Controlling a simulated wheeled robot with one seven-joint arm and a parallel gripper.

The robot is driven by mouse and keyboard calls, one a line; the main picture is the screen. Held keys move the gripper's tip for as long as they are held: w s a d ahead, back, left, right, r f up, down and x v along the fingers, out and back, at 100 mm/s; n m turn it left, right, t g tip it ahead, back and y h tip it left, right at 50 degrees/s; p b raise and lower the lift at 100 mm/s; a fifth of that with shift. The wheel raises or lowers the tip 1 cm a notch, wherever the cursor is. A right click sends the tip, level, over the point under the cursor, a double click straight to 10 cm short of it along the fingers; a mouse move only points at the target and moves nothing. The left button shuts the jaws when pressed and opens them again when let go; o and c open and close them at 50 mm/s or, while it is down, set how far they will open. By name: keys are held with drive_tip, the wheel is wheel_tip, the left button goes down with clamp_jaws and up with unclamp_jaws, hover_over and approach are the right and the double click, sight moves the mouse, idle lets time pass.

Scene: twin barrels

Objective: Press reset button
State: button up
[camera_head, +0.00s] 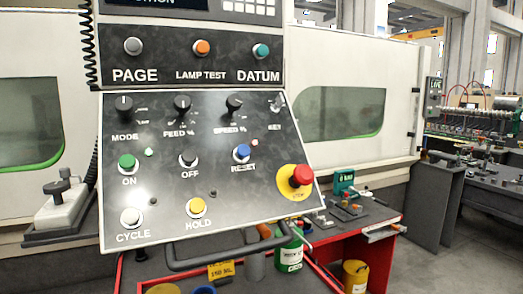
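The blue reset button (241,153) is on the dark control panel (160,185), right of centre, with the label RESET just below it. It stands right of the black OFF button (188,160) and upper left of the red emergency stop (301,176) on its yellow plate. The green ON button (127,162), white CYCLE button (130,216) and yellow HOLD button (196,207) share the panel. Nothing covers the reset button. My gripper is not in view.
Knobs for mode (124,107), feed (182,104) and speed (233,105) sit above the buttons. A dark handle bar (230,251) juts out below the panel. A red cart (375,232) with cans stands behind, lower right. Open floor (440,265) shows at far right.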

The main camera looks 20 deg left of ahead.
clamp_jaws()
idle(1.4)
